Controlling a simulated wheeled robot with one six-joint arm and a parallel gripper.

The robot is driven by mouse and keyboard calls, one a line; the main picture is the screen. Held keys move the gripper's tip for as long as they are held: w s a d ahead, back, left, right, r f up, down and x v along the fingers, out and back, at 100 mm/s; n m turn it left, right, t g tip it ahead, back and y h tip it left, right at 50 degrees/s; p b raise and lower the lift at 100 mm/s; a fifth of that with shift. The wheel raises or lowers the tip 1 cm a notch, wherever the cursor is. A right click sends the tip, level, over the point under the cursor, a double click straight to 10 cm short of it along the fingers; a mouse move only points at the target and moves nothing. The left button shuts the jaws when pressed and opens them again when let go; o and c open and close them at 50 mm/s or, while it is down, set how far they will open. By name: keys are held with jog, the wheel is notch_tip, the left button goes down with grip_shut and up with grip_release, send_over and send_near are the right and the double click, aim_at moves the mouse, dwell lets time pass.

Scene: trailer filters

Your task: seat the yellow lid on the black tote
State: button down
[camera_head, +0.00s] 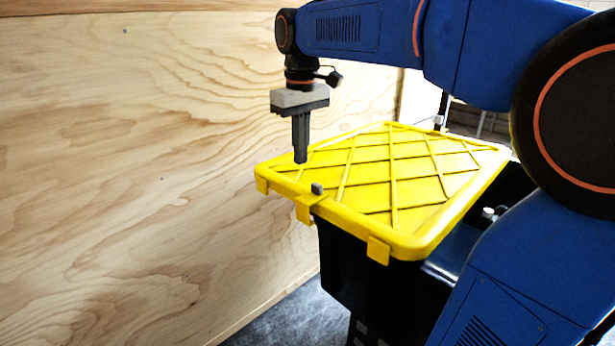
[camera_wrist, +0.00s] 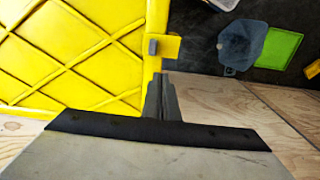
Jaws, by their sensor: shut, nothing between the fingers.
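The yellow lid (camera_head: 400,175) lies over the top of the black tote (camera_head: 365,265), its ribbed face up and its clips hanging over the near side. A small grey block (camera_head: 317,188) stands on the lid's near edge by a clip. The lid also fills the left of the wrist view (camera_wrist: 75,55), with the grey block (camera_wrist: 153,47) at its edge. My gripper (camera_head: 300,160) points down above the lid's left corner, shut and empty; its fingers (camera_wrist: 158,80) show beside the lid's edge in the wrist view. I cannot tell whether the lid is fully down on every side.
A plywood wall (camera_head: 130,170) stands close to the left of the tote. The wrist view shows a blue-grey container (camera_wrist: 245,45) and a green panel (camera_wrist: 282,48) on a dark floor. Grey floor (camera_head: 285,318) shows below the tote.

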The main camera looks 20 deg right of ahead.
aim_at(372, 229)
jog(key=w+f, duration=0.1)
jog(key=f, duration=0.2)
jog(key=w+f, duration=0.1)
jog(key=f, duration=0.2)
jog(key=w+f, duration=0.1)
jog(key=f, duration=0.2)
jog(key=shift+w+f, duration=0.1)
jog(key=shift+w, duration=0.2)
jog(key=shift+s+d, duration=0.25)
jog(key=shift+s, duration=0.3)
jog(key=shift+s+d, duration=0.2)
jog(key=shift+s, duration=0.35)
jog(key=shift+s+d, duration=0.25)
jog(key=shift+s, duration=0.55)
jog(key=s+d, duration=0.2)
jog(key=s, duration=0.4)
jog(key=s+d, duration=0.2)
jog(key=s, duration=0.4)
jog(key=s+d, duration=0.2)
jog(key=s, duration=0.4)
jog(key=shift+s+d, duration=0.35)
jog(key=shift+d, duration=0.05)
